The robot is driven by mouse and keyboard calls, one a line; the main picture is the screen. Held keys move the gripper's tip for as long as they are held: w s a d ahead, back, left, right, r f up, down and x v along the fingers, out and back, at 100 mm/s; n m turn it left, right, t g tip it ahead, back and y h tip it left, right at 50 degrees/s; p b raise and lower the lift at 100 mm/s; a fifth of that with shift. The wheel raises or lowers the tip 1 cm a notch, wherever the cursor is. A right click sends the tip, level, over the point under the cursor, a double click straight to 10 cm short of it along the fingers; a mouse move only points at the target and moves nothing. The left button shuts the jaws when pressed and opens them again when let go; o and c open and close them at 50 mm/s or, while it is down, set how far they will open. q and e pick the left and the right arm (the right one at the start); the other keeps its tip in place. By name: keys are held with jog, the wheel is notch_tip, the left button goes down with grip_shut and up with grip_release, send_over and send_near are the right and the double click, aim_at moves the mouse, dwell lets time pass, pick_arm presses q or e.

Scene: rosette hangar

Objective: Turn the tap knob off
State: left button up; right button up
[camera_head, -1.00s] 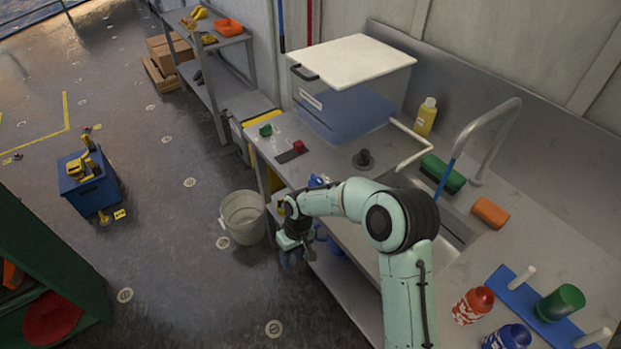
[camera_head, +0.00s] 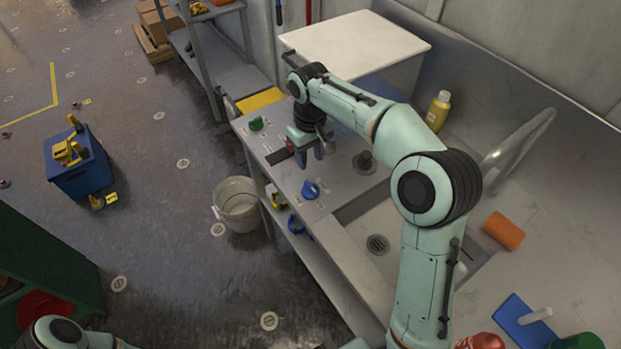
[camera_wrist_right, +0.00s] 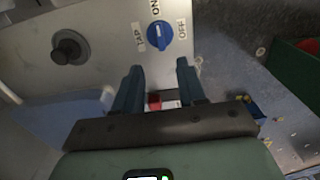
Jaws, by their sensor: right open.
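The tap knob is a blue knob (camera_head: 310,190) on the front of the steel counter in the head view. In the right wrist view the blue knob (camera_wrist_right: 160,35) sits among the labels TAP, ON and OFF; its exact setting is hard to read. My right gripper (camera_head: 318,152) is open above the counter, farther back than the blue knob and near the red knob (camera_head: 291,146). In the right wrist view its two fingers (camera_wrist_right: 158,72) point toward the blue knob, with nothing held. My left gripper is out of view.
A green knob (camera_head: 256,124) stands on the counter's far front corner. A black round fitting (camera_head: 364,161) lies right of my gripper. The sink (camera_head: 377,244), curved tap (camera_head: 520,140) and orange block (camera_head: 503,231) are to the right. A bucket (camera_head: 237,203) stands on the floor.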

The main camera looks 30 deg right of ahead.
aim_at(310, 186)
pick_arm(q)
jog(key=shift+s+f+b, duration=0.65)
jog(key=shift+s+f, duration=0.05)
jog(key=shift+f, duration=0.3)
pick_arm(e)
notch_tip(310, 186, down, 12)
jog(key=shift+s+r, duration=0.1)
jog(key=shift+r, duration=0.15)
grip_shut()
